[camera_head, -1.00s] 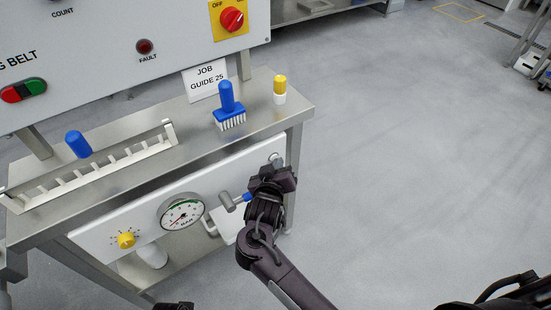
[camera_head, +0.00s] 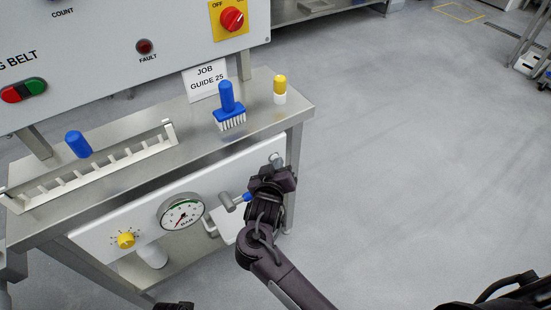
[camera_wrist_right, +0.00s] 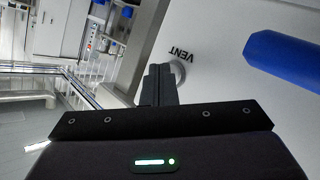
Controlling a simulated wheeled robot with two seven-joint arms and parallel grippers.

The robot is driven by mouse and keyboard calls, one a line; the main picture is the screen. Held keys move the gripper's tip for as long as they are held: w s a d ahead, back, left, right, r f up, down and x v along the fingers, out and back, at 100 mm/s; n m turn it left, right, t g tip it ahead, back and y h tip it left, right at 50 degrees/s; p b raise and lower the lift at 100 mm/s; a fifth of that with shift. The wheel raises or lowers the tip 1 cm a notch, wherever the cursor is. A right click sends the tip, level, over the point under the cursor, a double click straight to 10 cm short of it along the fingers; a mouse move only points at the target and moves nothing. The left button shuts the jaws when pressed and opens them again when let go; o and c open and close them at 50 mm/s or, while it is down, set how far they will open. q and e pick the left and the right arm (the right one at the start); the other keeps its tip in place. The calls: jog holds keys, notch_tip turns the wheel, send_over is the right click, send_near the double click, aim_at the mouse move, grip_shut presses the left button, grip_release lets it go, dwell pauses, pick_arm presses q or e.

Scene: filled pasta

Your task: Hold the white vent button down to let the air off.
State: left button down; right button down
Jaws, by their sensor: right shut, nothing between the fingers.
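My right gripper (camera_head: 275,167) is at the upper right of the white front panel (camera_head: 95,238). In the right wrist view its fingers (camera_wrist_right: 160,83) are shut and empty, pointing at the panel. The round whitish vent button (camera_wrist_right: 179,73) sits below the word VENT, partly hidden behind the fingertips. The tips overlap it in the picture; whether they press it I cannot tell. A pressure gauge (camera_head: 181,213) is on the panel to the left, its needle too small to read surely. My left gripper is not recognisable in view.
A blue-ended valve handle (camera_head: 247,197) is close to the right gripper and shows large in the wrist view (camera_wrist_right: 283,60). A yellow knob (camera_head: 126,240) is further left. A blue brush (camera_head: 229,108) and a yellow-capped bottle (camera_head: 280,90) stand on the bench above. The floor right is clear.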

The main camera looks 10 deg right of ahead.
dwell(0.4)
jog(key=shift+s+d+p, duration=0.3)
jog(key=shift+s+p, duration=0.5)
jog(key=shift+p, duration=0.05)
jog(key=s+p, duration=0.1)
jog(key=s+d+p, duration=0.1)
jog(key=s, duration=0.1)
jog(key=s+p, duration=0.1)
jog(key=shift+s+d+p, duration=0.35)
